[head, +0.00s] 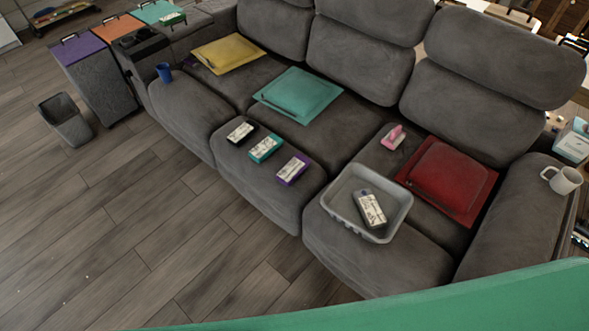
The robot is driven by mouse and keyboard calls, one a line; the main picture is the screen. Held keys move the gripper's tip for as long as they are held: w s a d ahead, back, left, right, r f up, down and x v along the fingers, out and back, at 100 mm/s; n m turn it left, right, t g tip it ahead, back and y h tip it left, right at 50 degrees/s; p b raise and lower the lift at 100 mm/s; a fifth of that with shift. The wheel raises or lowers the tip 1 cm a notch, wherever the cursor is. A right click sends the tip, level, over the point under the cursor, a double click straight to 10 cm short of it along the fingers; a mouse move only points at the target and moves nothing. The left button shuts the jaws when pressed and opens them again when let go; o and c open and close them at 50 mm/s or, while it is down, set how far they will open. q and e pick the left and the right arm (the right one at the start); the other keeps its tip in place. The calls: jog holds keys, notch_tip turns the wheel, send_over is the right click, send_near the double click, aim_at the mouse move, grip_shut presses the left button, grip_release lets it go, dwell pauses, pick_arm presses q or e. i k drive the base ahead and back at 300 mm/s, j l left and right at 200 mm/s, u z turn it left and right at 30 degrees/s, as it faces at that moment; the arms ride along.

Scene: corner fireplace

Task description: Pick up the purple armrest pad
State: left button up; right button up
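The purple armrest pad (79,51) is at the upper left in the head view. It is a flat purple panel with a small dark handle on top. It lies on top of the tall grey upholstered block at the left end of the sofa, beside an orange pad (116,28). A teal pad (158,12) with a handle lies farther right and back. Neither of my grippers shows in this view, so their state is hidden.
A grey sofa (180,115) fills the middle, with yellow, teal and red cushions and several small labelled boxes. A grey tray (335,207) holds one box. A dark bin (66,120) stands on the floor left. Unidentified green surface fills the bottom right. Floor at left is mostly free.

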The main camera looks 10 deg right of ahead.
aim_at(286, 175)
jog(key=i+j+z, duration=0.45)
jog(key=i+j, duration=0.15)
jog(key=i+j+z, duration=0.2)
jog(key=j, duration=0.3)
